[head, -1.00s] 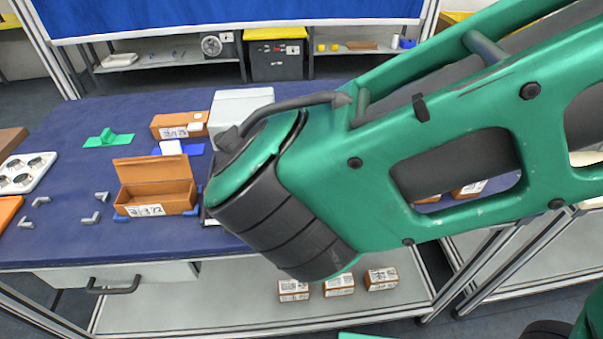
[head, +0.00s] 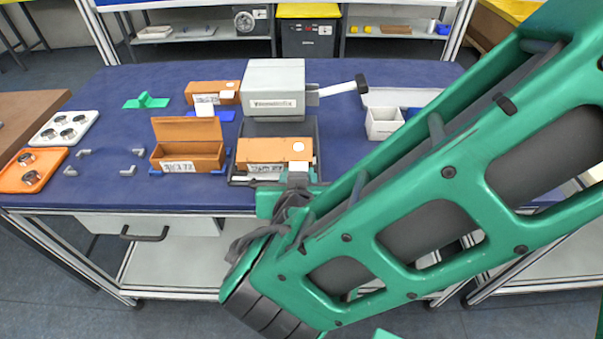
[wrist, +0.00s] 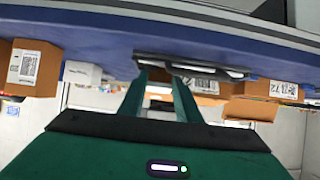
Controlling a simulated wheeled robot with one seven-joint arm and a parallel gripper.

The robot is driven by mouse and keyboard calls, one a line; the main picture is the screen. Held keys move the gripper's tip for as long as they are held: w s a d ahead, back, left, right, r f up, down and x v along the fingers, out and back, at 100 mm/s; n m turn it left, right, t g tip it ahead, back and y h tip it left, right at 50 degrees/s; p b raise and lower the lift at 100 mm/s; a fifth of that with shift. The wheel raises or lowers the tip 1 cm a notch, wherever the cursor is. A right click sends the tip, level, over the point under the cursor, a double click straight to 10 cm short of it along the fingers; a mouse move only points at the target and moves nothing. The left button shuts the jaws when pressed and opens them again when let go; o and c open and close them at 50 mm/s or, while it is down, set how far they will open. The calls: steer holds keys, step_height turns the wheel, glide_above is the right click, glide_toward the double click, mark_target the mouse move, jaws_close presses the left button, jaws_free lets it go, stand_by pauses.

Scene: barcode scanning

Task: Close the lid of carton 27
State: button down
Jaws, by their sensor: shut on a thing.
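An open brown carton (head: 187,158) stands on the table with its lid (head: 188,130) raised at the back. A closed brown carton (head: 272,152) sits on a dark tray (head: 240,180) to its right. The numbers on their labels are too small to read surely. My gripper (head: 297,178) is low in front of the closed carton, by the tray's front edge. In the wrist view its fingers (wrist: 160,80) point at the tray, with a carton (wrist: 208,86) behind them. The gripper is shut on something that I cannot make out.
A grey machine (head: 275,90) with a lever (head: 345,88) stands behind the tray. Another brown carton (head: 205,88) is at the back. Small grey corner pieces (head: 128,171), an orange tray (head: 30,172) and a white tray (head: 63,128) are at the left. White bins (head: 384,123) stand at the right.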

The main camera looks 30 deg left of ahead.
steer(key=shift+s+d+f, duration=0.1)
steer(key=shift+f, duration=0.2)
steer(key=c, duration=1.3)
jaws_free()
steer(key=shift+r, duration=0.1)
steer(key=shift+s+r, duration=0.4)
steer(key=shift+s, duration=0.05)
steer(key=v, duration=0.9)
steer(key=shift+s+d, duration=0.2)
steer(key=shift+d, duration=0.05)
